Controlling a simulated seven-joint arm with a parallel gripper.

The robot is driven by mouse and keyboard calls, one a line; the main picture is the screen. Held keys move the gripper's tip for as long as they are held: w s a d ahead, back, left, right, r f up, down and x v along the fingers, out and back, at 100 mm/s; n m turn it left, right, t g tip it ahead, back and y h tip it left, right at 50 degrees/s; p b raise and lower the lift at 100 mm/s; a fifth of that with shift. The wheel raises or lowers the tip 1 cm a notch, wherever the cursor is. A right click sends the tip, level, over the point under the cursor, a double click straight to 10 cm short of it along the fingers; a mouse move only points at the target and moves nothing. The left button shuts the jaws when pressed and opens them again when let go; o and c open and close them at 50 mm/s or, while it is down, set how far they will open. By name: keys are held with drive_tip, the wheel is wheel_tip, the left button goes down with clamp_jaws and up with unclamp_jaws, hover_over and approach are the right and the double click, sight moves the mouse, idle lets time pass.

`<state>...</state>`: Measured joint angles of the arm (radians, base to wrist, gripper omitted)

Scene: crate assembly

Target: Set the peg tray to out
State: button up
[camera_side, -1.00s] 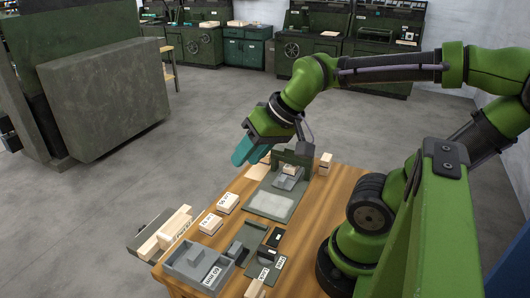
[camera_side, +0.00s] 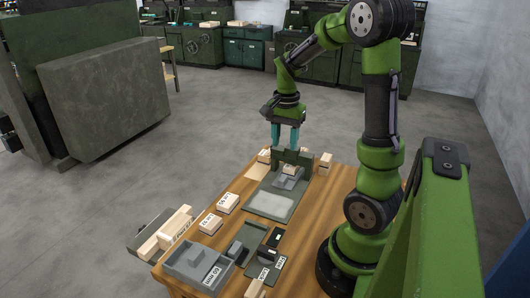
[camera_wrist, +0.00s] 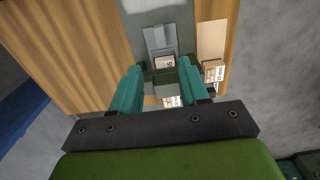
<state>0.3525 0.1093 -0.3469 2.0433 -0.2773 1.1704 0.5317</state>
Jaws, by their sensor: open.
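My gripper (camera_side: 286,148) points straight down over the far end of the table, at the dark green upright frame (camera_side: 306,158). Its teal fingers are apart with nothing held, and show again in the wrist view (camera_wrist: 159,92). The frame stands behind a grey-green plate (camera_side: 268,206) with a small grey fixture (camera_side: 288,181) on it. I cannot tell for sure which part is the peg tray. A grey tray with a label (camera_side: 195,270) sits at the near left corner. A long tray-like piece with pale blocks (camera_side: 148,228) juts past the left table edge.
Two pale labelled blocks (camera_side: 228,202) lie left of the plate. A pale block (camera_side: 326,162) stands right of the frame, another behind it at left. Dark parts (camera_side: 272,240) lie near the front. Free wood shows along the right side of the table.

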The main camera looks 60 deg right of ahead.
sight(283, 178)
wheel_tip(283, 178, down, 12)
drive_tip(key=shift+f, duration=0.15)
idle(0.3)
clamp_jaws()
